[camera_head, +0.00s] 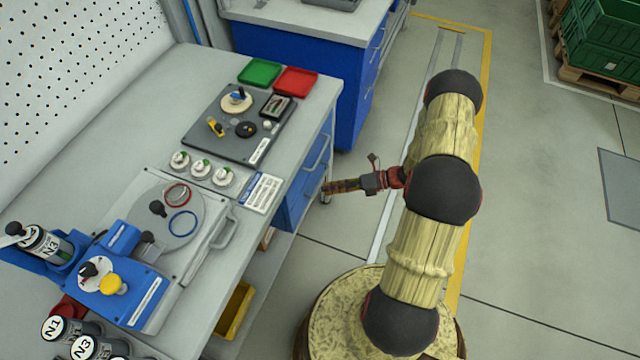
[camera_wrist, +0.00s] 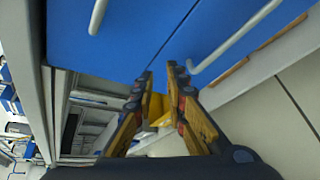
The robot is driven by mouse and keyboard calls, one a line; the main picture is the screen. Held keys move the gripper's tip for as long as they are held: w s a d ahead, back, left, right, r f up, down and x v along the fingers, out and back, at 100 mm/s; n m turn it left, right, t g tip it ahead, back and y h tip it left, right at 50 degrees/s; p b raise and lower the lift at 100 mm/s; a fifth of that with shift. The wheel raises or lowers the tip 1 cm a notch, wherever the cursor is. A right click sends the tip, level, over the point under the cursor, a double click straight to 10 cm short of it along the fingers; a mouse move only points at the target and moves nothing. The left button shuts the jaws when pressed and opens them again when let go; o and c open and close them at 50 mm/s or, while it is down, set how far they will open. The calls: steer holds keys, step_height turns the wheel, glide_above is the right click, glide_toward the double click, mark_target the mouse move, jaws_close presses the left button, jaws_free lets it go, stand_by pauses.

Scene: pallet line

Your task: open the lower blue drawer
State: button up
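The lower blue drawer (camera_head: 290,208) is at the right end of the workbench, and it looks closed. In the wrist view its blue front (camera_wrist: 225,22) fills the top right, with a slanting silver bar handle (camera_wrist: 236,40). The upper blue drawer (camera_wrist: 120,40) lies left of it across a thin seam, with its own handle (camera_wrist: 97,16). My gripper (camera_head: 326,188) is beside the drawer fronts. In the wrist view my gripper (camera_wrist: 160,75) is open and empty; its right fingertip appears close to the handle's near end. Contact cannot be told.
The workbench top (camera_head: 320,95) overhangs the drawers and carries fixtures and red and green trays. A yellow bin (camera_head: 234,308) stands on the shelf below. A second blue cabinet (camera_head: 345,110) is behind. Open floor lies to the right.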

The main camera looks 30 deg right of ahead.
mark_target(320, 183)
steer(key=w+d+f+m+t+h, duration=0.25)
steer(key=d+f+m+t, duration=0.25)
steer(key=f+m, duration=0.4)
steer(key=shift+m, duration=0.5)
steer(key=x, duration=0.2)
steer(key=r+b+x, duration=0.1)
steer(key=x, duration=0.1)
steer(key=b+x, duration=0.1)
steer(key=x, duration=0.2)
steer(key=shift+w+a+r, duration=0.1)
steer(key=shift+w+r, duration=0.1)
steer(key=shift+r, duration=0.1)
steer(key=shift+c, duration=0.7)
jaws_close()
steer(key=shift+s, duration=0.1)
